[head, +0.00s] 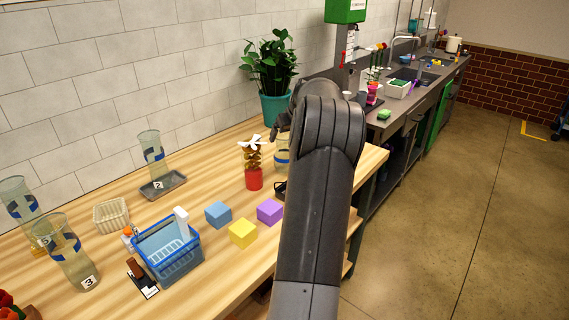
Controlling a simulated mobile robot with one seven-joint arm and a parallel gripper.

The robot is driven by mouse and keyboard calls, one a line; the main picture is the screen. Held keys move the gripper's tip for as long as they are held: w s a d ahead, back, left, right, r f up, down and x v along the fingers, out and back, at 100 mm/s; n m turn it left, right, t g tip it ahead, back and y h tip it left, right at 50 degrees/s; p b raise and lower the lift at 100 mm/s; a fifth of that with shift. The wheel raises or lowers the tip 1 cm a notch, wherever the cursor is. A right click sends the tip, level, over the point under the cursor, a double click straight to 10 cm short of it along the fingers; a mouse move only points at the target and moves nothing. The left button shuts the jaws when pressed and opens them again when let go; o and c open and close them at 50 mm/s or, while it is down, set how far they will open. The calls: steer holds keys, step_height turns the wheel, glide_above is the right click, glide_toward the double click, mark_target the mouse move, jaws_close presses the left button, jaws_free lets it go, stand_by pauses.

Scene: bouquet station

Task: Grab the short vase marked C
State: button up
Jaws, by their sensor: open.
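A short clear vase (281,152) with a blue band and a yellowish lower part stands on the wooden table, just left of my arm. My arm hides its right side, and I see no letter on it. No marking C is readable anywhere in view. My gripper (281,127) shows only in part as dark pieces at the arm's far end, close above the short vase in the picture. It is open. I cannot tell whether it touches the vase. My arm's dark links run up the middle and cover what lies behind them.
Tall clear vases stand at left, one marked 3 (70,258) and one on a dark tray (162,189). A blue basket (168,254), blue, yellow and purple cubes (270,211), a red pot (254,179) and a potted plant (275,108) share the table.

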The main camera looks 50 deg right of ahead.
mark_target(285, 153)
steer(key=x, duration=0.3)
steer(key=shift+w+a+f, duration=0.1)
steer(key=shift+w+f, duration=0.15)
steer(key=shift+f, duration=0.05)
steer(key=shift+c, duration=0.4)
steer(key=c, duration=1.8)
steer(key=shift+c, duration=0.4)
steer(key=shift+r, duration=0.2)
